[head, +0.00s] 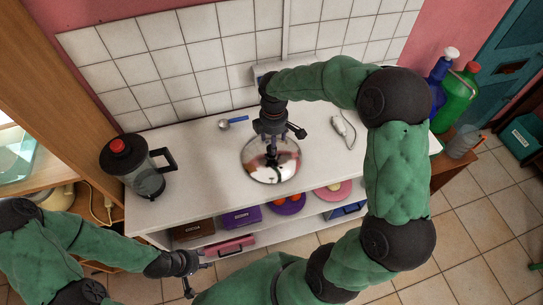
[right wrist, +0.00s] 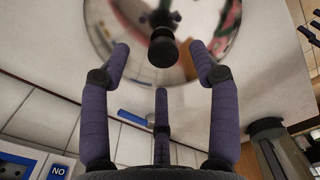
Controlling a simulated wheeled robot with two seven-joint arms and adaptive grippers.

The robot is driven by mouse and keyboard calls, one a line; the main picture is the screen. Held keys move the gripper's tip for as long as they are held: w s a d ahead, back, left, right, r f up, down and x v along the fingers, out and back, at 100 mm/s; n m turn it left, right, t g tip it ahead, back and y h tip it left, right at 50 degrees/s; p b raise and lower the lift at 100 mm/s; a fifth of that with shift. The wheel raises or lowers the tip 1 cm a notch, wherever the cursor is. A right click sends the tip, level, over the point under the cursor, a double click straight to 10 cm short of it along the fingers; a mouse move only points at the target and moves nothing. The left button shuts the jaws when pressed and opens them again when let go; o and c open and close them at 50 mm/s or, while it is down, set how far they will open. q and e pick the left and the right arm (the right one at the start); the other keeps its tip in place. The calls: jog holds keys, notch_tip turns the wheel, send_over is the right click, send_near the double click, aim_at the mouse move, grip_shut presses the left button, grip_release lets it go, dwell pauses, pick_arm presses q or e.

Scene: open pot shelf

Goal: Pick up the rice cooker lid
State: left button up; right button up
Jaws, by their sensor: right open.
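The rice cooker lid (head: 288,168) is a round, mirror-like metal disc lying on the white counter top. In the right wrist view its black knob (right wrist: 162,48) stands up from the shiny lid (right wrist: 110,22). My right gripper (head: 271,146) is above the lid, pointing down. In the right wrist view its three purple-grey fingers (right wrist: 160,66) are spread, with the knob close beyond the tips and nothing held. My left gripper (head: 192,275) is low in front of the shelf, empty, its fingers apart.
A glass jug with a black and red lid (head: 148,180) stands at the counter's left. A blue-handled scoop (head: 232,122) lies behind the lid, and a white corded device (head: 341,127) lies to the right. Boxes and plates fill the shelf below. Bottles (head: 459,95) stand far right.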

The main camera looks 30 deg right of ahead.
jog(key=f, duration=0.1)
jog(key=f+b, duration=0.1)
jog(key=f, duration=0.3)
jog(key=shift+w+a+b, duration=0.2)
jog(key=shift+a+b, duration=0.1)
grip_shut()
